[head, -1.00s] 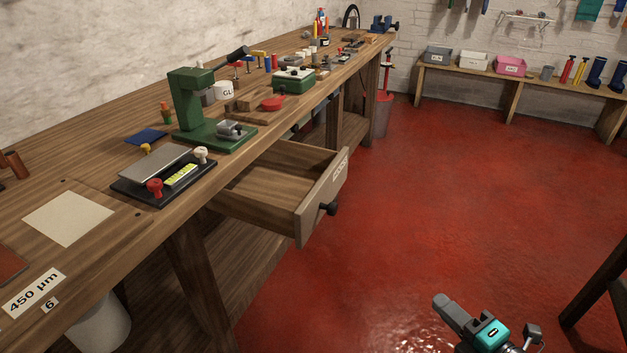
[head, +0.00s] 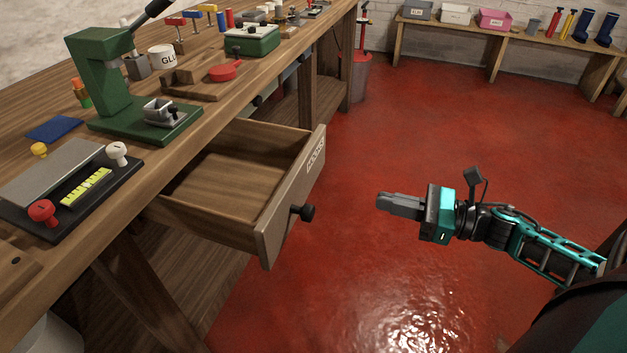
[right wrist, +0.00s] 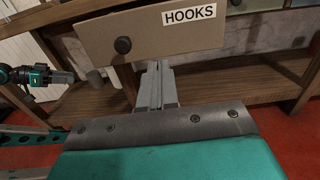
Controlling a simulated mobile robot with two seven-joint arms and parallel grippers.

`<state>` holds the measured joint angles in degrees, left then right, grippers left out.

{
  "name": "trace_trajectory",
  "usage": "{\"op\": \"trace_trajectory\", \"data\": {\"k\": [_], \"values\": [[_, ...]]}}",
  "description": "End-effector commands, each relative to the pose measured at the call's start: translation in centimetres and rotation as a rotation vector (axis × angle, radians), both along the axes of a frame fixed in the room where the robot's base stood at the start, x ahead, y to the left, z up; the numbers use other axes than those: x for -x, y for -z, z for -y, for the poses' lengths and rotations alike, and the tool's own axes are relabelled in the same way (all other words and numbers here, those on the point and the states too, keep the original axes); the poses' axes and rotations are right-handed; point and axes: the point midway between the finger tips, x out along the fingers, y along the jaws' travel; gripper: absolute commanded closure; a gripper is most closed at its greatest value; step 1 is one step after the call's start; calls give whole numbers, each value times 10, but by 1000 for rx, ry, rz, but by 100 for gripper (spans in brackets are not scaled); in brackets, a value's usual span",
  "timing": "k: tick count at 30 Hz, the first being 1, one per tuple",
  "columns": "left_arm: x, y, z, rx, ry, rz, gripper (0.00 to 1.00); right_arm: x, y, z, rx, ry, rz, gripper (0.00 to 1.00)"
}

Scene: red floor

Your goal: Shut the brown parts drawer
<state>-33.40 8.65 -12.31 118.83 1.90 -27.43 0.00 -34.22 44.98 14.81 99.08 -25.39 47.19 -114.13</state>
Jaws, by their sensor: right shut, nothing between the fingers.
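The brown parts drawer (head: 285,195) stands pulled out from under the workbench, and its inside looks empty. Its front carries a white label and a black knob (head: 303,212). In the right wrist view the drawer front (right wrist: 145,35) reads HOOKS and its knob (right wrist: 122,45) shows left of my fingers. My right gripper (head: 385,202) is shut and empty, to the right of the drawer front and apart from it, fingers pointing toward it. It also shows in the right wrist view (right wrist: 157,85). My left gripper (right wrist: 62,77) shows small at the left there; its jaws are unclear.
The workbench (head: 215,105) holds a green press (head: 105,85), a red dish (head: 224,72) and a black tray with knobs (head: 110,185). Red floor (head: 400,130) lies open between drawer and gripper. A low bench (head: 490,35) with bins stands at the back.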

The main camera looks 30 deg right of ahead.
Motion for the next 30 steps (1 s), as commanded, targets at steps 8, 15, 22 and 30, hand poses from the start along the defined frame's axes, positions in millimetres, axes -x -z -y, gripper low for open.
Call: {"op": "trace_trajectory", "data": {"k": [8,15,22,30], "values": [[6,13,0,-2,2,-15,57,-37,-1,-31,-2,-2,4,100],[6,19,0,-2,2,-17,57,-69,-1,-58,-4,0,2,100],[6,22,0,-2,2,-17,57,-92,0,-78,-4,1,-1,100],[6,23,-1,-2,2,-16,57,-102,0,-87,-4,3,-3,100]]}}
